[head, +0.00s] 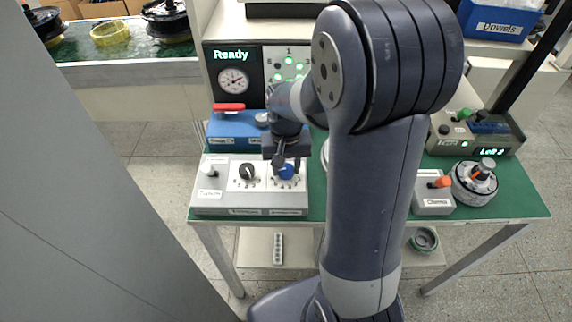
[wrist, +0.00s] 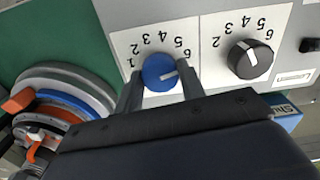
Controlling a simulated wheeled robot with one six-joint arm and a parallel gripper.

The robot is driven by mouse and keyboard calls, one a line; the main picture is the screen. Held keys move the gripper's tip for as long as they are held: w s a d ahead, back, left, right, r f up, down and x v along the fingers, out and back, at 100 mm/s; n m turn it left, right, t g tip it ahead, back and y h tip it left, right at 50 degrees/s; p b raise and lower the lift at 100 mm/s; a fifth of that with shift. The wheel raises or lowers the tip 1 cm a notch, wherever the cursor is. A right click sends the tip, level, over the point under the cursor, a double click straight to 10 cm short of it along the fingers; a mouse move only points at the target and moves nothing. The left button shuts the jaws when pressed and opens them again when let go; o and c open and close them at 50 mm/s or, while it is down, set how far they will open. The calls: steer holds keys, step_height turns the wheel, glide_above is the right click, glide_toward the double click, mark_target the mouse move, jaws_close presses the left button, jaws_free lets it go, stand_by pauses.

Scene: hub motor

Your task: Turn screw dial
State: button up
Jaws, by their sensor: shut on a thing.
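A blue dial (head: 287,171) sits at the right on the front of a grey control box (head: 225,200). In the wrist view the blue dial (wrist: 158,70) stands on a white plate with numbers in an arc.
A white-topped knob (head: 208,169) is at the box's left. A blue box with a red handle (head: 229,107) stands behind. A small box with an orange lever (head: 440,182) and a round motor part (head: 474,183) are at the right. A screen (head: 232,57) reads "Ready".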

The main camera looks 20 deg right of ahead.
mark_target(286, 168)
steer(key=o, duration=1)
step_height(286, 168, up, 11)
steer(key=shift+f, duration=0.1)
